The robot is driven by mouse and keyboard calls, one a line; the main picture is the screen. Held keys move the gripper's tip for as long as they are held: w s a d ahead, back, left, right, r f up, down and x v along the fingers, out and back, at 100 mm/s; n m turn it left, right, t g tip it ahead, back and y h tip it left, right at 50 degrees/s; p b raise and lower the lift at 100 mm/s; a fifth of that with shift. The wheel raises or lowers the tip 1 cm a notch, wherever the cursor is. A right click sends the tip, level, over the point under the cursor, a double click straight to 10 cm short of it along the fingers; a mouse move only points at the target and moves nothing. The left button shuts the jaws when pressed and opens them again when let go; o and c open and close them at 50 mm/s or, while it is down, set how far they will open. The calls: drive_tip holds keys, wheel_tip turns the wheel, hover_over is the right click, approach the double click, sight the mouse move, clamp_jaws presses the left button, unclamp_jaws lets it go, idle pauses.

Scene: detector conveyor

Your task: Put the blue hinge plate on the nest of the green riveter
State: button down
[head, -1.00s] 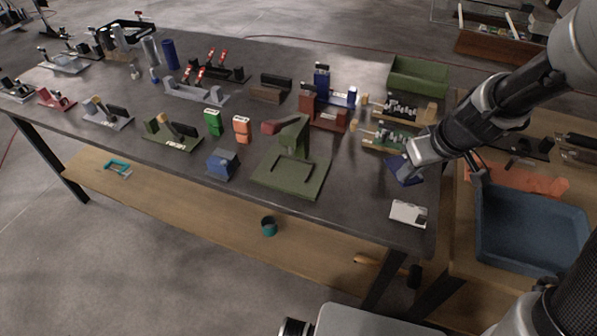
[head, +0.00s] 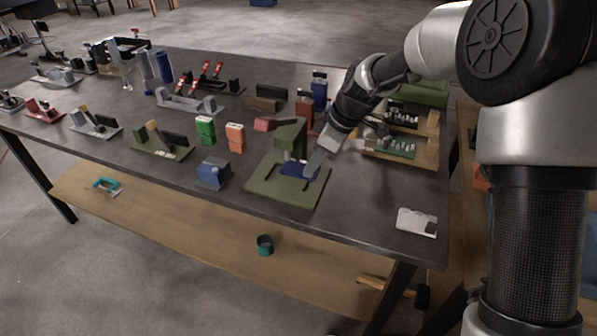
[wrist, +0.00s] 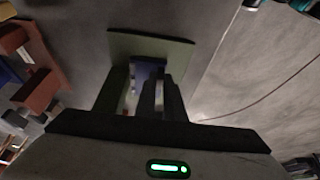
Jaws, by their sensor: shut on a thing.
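The green riveter (head: 290,136) stands on the table with its flat green base (head: 262,187) toward the front. The base also shows in the wrist view (wrist: 180,45). My gripper (head: 314,163) reaches in from the right, low over the base, and is shut on the blue hinge plate (head: 296,170). The plate lies over the nest area, beneath the riveter's head. In the wrist view the plate (wrist: 150,68) shows against the green base, partly hidden by dark parts in front. I cannot tell whether it rests on the nest or is just above it.
A blue box-like part (head: 213,173) stands left of the riveter, with green (head: 205,130) and orange (head: 235,137) devices behind. A red fixture (head: 304,112) is close behind. Wooden trays of parts (head: 405,148) are to the right. The front right is clear around a white card (head: 417,222).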

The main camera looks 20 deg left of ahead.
sight(298, 174)
drive_tip(key=a, duration=0.3)
drive_tip(key=shift+w+a, duration=0.15)
drive_tip(key=shift+a, duration=0.2)
drive_tip(key=shift+f, duration=1.75)
drive_tip(key=shift+b, duration=0.3)
drive_tip(key=shift+f, duration=0.15)
drive_tip(key=c, duration=1.8)
unclamp_jaws()
drive_tip(key=shift+c, duration=0.2)
